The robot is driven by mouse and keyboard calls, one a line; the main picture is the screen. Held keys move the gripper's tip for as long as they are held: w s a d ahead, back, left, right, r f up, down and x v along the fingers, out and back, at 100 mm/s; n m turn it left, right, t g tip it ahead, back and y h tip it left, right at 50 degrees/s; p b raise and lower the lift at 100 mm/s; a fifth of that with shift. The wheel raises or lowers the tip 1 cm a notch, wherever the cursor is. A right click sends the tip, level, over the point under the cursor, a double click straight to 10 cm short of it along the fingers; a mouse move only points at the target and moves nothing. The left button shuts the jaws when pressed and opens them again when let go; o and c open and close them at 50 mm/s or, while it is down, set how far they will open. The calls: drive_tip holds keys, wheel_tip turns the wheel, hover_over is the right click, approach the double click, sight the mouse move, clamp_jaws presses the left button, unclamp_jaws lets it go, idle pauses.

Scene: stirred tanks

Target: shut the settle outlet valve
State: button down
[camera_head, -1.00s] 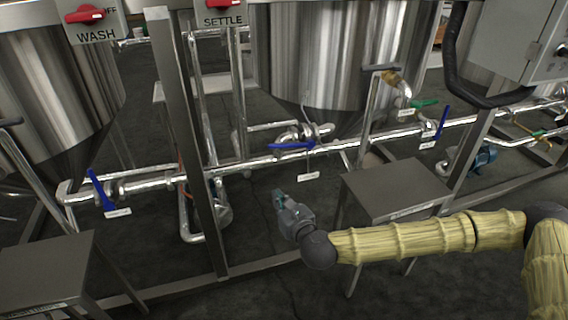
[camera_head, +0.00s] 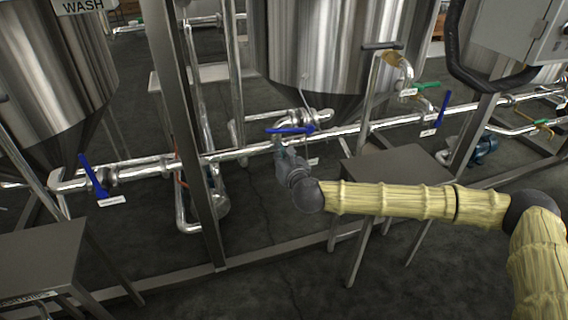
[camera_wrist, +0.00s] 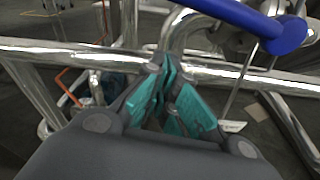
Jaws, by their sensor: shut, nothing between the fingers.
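The settle outlet valve's blue lever (camera_head: 290,130) lies nearly level under the middle steel tank (camera_head: 318,50), roughly along the pipe run. In the wrist view the lever (camera_wrist: 240,22) crosses the upper right, its rounded end toward the right. My gripper (camera_head: 279,144) is just below the lever's left part in the head view. In the wrist view my gripper (camera_wrist: 172,78) has its teal fingers together and empty, below and left of the lever, with a visible gap. The valve body is partly hidden behind the lever.
A long steel pipe (camera_head: 350,129) runs close behind my gripper. A metal stand (camera_head: 398,165) is to the right, and an upright frame post (camera_head: 185,130) to the left. Other blue levers are at the left (camera_head: 92,174) and right (camera_head: 442,106).

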sight(287, 130)
drive_tip(key=shift+s+d+r+b, duration=0.1)
drive_tip(key=shift+d+r+b, duration=0.1)
drive_tip(key=shift+r, duration=0.45)
drive_tip(key=shift+d+r+b, duration=0.1)
drive_tip(key=shift+r+b, duration=0.15)
drive_tip(key=shift+r, duration=0.4)
drive_tip(key=shift+s+d+r+b, duration=0.1)
drive_tip(key=shift+r+b, duration=0.1)
drive_tip(key=shift+r, duration=0.45)
drive_tip(key=shift+a+r, duration=0.15)
